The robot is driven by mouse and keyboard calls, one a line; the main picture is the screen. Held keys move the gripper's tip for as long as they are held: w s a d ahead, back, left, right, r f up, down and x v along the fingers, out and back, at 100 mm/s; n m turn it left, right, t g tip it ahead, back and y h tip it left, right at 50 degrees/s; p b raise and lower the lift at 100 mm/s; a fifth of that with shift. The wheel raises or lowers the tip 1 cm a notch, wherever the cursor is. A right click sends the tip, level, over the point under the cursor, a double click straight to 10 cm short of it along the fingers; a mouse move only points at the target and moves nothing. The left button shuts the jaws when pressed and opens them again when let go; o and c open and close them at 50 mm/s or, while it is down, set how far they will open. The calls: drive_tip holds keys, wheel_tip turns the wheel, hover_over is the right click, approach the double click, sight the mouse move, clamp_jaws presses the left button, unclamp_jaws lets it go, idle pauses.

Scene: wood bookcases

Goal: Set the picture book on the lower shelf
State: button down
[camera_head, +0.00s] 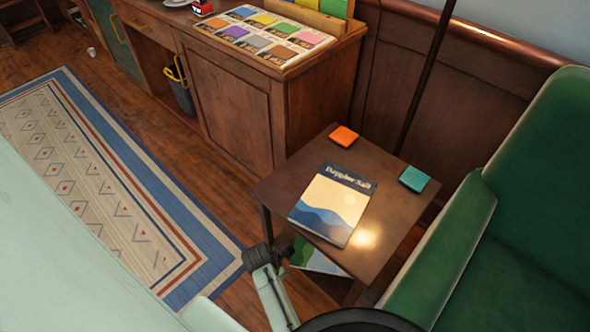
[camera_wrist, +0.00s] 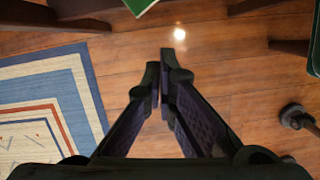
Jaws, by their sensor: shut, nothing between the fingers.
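A green, white-edged corner (camera_wrist: 142,4), seemingly of this lower book, shows at the top of the wrist view. My gripper (camera_wrist: 160,76) is shut and empty above the floor. In the head view the dark end of my arm is by the table's front left corner.
An orange square (camera_head: 344,136) and a teal square (camera_head: 414,179) lie at the tabletop's back. A green armchair (camera_head: 450,235) stands close on the right, a wooden cabinet (camera_head: 235,105) behind. A patterned rug (camera_head: 110,190) covers the floor at left. A dark pole rises behind the table.

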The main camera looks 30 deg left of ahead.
sight(300, 267)
drive_tip(key=w+d+f, duration=0.1)
drive_tip(key=w+f, duration=0.4)
drive_tip(key=shift+d, duration=0.2)
drive_tip(key=shift+w+f+p, duration=0.1)
drive_tip(key=shift+p, duration=0.2)
drive_tip(key=shift+w+d, duration=0.2)
drive_tip(key=shift+w, duration=0.45)
drive_tip(key=shift+w+d, duration=0.2)
drive_tip(key=shift+w, duration=0.45)
drive_tip(key=shift+s, duration=0.15)
